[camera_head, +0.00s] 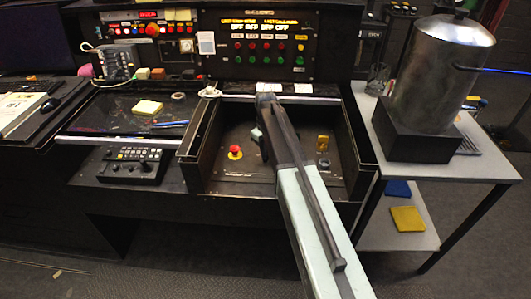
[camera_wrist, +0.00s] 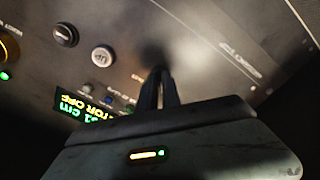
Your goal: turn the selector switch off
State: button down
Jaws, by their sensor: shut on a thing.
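My gripper (camera_wrist: 161,76) is in the wrist view with its two dark fingers close together, pointing at a grey control panel (camera_wrist: 200,45). They are shut at a dark, blurred spot on the panel, where the selector switch seems to be. The fingers and shadow hide most of it, so its setting cannot be read. An upside-down lit display (camera_wrist: 85,106) beside it shows a word ending in "TOR OFF". In the head view my arm reaches over the recessed control box (camera_head: 200,160), and the fingertips are hidden.
A red button (camera_head: 235,152) on a yellow base sits left of my arm in the box. A yellow part (camera_head: 323,142) and a round knob (camera_head: 323,162) are to the right. A black knob (camera_wrist: 66,34) and pale button (camera_wrist: 103,56) are near the fingers. A metal pot (camera_head: 445,75) stands right.

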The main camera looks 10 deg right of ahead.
dwell(0.3)
jog(key=c, duration=1.5)
grip_release()
jog(key=shift+c, duration=0.2)
notch_tip(320, 180, up, 8)
jog(key=p, duration=0.8)
jog(key=shift+f, duration=0.1)
jog(key=s+r+m+p, duration=0.3)
jog(key=s+m, duration=0.3)
jog(key=s, duration=1.6)
jog(key=shift+s+d+r, duration=0.2)
jog(key=shift+d, duration=0.05)
